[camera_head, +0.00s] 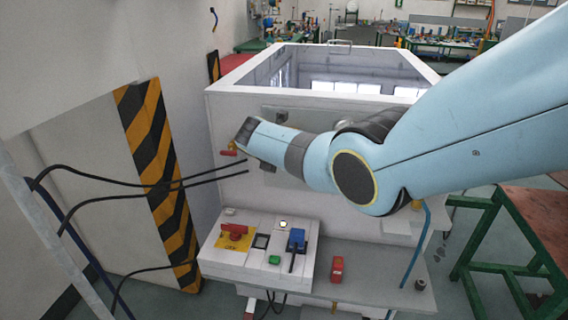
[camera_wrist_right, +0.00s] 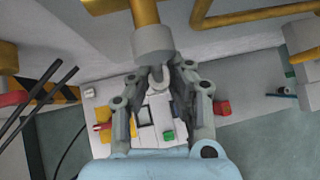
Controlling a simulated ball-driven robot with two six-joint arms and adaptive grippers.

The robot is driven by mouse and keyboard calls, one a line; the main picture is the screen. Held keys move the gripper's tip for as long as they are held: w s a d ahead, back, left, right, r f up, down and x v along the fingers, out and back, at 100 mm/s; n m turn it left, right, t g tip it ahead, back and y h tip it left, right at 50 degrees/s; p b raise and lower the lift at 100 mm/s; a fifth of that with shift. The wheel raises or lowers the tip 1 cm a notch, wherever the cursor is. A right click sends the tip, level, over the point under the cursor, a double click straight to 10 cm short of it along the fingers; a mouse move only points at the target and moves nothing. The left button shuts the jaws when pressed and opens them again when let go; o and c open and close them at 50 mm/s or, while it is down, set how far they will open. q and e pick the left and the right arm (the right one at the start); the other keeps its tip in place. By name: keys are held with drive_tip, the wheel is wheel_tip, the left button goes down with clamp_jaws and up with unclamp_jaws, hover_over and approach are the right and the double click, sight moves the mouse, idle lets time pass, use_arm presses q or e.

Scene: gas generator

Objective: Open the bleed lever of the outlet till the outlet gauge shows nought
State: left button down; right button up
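My right arm reaches in from the right in the head view and covers much of the white cabinet's front (camera_head: 222,118). Its gripper is mostly hidden behind the wrist there. In the right wrist view the right gripper (camera_wrist_right: 160,76) has its two fingers apart, one on each side of a grey fitting (camera_wrist_right: 154,42) under a yellow pipe. I cannot tell whether they touch it. A red lever (camera_head: 229,152) on a yellow fitting shows left of the wrist; a red part also shows at the wrist view's left edge (camera_wrist_right: 14,98). No gauge is readable. My left gripper is out of view.
Below, a control box (camera_head: 262,245) carries a red switch (camera_head: 235,231), a green button (camera_head: 274,260) and a blue part (camera_head: 297,239). A red block (camera_head: 337,268) stands on the ledge. Black cables (camera_head: 120,184) run left. Another yellow pipe (camera_wrist_right: 255,15) lies right of the fitting.

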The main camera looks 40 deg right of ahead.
drive_tip(key=o, duration=0.4)
drive_tip(key=shift+o, duration=0.2)
drive_tip(key=v, duration=1.2)
drive_tip(key=shift+s+f, duration=0.1)
